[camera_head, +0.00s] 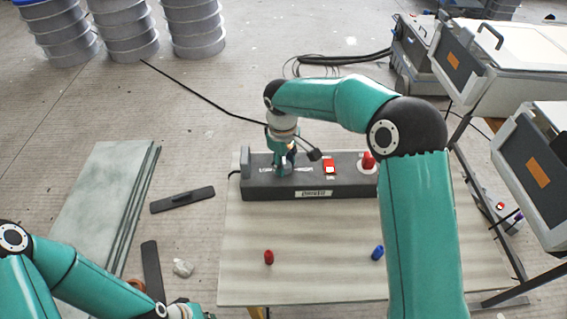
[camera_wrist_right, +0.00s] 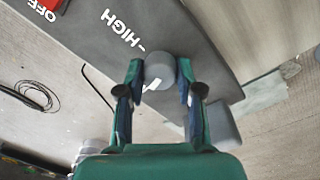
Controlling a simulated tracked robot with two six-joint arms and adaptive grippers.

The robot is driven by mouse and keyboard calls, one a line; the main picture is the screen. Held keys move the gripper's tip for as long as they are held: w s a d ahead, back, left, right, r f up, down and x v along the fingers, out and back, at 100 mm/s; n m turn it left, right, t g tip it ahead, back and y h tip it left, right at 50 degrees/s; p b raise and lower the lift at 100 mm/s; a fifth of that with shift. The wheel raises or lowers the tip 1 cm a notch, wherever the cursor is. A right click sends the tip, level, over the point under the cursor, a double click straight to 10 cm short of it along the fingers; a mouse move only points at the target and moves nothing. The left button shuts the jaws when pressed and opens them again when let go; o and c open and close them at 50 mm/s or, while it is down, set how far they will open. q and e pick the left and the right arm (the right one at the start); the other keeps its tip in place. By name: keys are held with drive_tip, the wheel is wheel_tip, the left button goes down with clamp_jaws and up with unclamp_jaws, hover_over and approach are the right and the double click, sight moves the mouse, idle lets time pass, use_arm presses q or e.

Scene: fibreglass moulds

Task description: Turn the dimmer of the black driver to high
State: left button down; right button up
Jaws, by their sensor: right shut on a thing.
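The black driver (camera_head: 345,187) is a long dark box lying on the pale board. Its dimmer is a grey round knob (camera_wrist_right: 160,66) with a white mark, seen in the right wrist view beside the printed HIGH label (camera_wrist_right: 122,32). My right gripper (camera_wrist_right: 160,78) has one finger on each side of the knob and is shut on it. In the head view the right gripper (camera_head: 284,168) reaches down onto the driver's left part and hides the knob. My left arm is at the lower left; its gripper is out of the picture.
A red switch (camera_head: 330,166) and a round red button (camera_head: 368,160) sit farther right on the driver. A red piece (camera_head: 269,257) and a blue piece (camera_head: 377,252) stand on the board (camera_head: 320,280). Grey cases (camera_head: 480,70) are at the right. A black cable runs behind the gripper.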

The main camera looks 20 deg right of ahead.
drive_tip(key=m, duration=0.5)
drive_tip(key=shift+m, duration=0.4)
drive_tip(key=m, duration=0.5)
drive_tip(key=shift+w+g+b, duration=0.1)
drive_tip(key=shift+g+b, duration=0.2)
drive_tip(key=shift+b, duration=0.05)
drive_tip(key=m, duration=0.5)
drive_tip(key=shift+m, duration=2.6)
drive_tip(key=o, duration=1.2)
drive_tip(key=shift+c, duration=0.2)
drive_tip(key=shift+r, duration=0.1)
wheel_tip(320, 180, up, 12)
drive_tip(key=shift+w+a, duration=0.15)
drive_tip(key=shift+w, duration=0.25)
